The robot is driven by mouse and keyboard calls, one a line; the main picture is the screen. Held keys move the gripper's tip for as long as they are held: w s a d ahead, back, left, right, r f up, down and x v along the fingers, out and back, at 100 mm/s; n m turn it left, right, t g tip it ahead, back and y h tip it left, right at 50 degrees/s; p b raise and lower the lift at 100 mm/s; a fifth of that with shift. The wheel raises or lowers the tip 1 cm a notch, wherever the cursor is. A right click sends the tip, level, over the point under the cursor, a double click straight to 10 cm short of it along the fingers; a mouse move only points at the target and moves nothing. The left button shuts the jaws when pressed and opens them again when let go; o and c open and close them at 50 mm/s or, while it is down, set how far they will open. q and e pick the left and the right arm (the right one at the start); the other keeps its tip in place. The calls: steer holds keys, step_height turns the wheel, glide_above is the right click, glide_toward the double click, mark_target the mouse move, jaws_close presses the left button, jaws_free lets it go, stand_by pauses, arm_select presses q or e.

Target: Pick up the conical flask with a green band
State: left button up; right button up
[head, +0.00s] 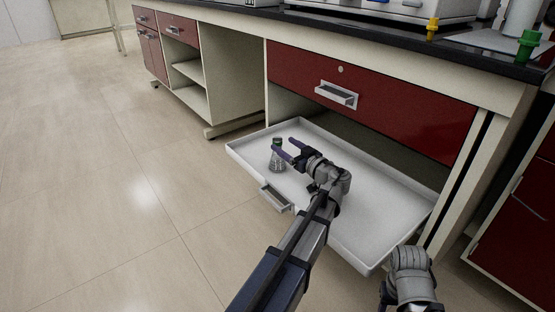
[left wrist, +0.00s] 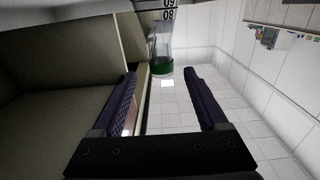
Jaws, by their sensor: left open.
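The conical flask (head: 278,160) is clear glass with a green band round its neck. It stands upright in the white open drawer (head: 372,225), near the drawer's left end. My left gripper (head: 283,146) is open, with its two dark purple fingers reaching toward the flask's neck. In the left wrist view the flask (left wrist: 162,45) appears inverted, with dark markings and the green band between the finger lines, around and beyond the tips. The left gripper (left wrist: 160,74) holds nothing there. Whether a finger touches the glass cannot be told.
A shut red drawer (head: 385,100) with a handle is above the open one, under the black bench top (head: 390,42). Open shelves (head: 188,85) stand to the left. Tiled floor (head: 110,180) is clear at left. My right arm shows at bottom right.

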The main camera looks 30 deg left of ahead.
mark_target(281, 141)
arm_select(q)
steer(key=x, duration=0.5)
steer(key=shift+s+r, duration=0.1)
steer(key=shift+r, duration=0.2)
jaws_close()
stand_by(0.5)
